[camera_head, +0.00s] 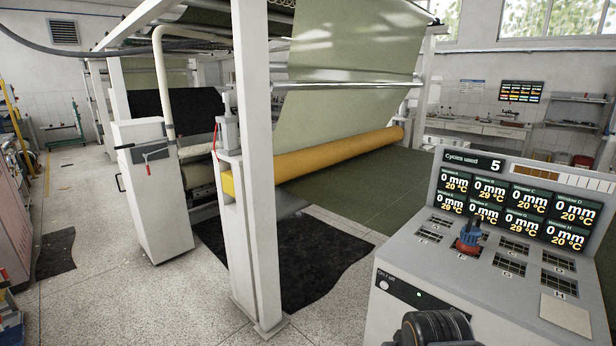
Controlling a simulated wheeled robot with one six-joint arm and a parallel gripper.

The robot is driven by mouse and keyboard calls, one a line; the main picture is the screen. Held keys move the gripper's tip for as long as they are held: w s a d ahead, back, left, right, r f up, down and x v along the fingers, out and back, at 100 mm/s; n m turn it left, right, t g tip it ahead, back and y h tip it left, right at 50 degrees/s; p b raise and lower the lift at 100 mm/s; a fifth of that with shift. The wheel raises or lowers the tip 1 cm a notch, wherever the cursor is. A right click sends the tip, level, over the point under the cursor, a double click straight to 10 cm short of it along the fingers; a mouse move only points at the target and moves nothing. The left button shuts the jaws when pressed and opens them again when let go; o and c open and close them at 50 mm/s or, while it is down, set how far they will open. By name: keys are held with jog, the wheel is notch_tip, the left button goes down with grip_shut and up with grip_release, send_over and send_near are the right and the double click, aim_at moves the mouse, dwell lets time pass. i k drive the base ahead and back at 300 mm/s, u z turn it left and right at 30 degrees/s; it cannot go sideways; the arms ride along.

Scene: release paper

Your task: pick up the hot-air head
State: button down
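A small tool with a blue upper part and a red lower part, which looks like the hot-air head (468,238), stands upright on the sloped top of the grey console at the right. It sits among several dark gridded windows, and its top overlaps the lower edge of the display. What lies under it is hidden. A dark rounded part, apparently of my arm, shows at the bottom edge in front of the console. My gripper's fingers do not show, and nothing is seen touching the blue and red tool.
The console (393,325) carries a display (512,205) reading "Cycles used 5", with several readings of 0 mm. A pale square pad (566,313) lies at its right. A large roller machine with an orange roll (340,153) stands behind. Open floor (180,310) lies at the left.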

aim_at(468, 243)
jog(key=z, duration=1.25)
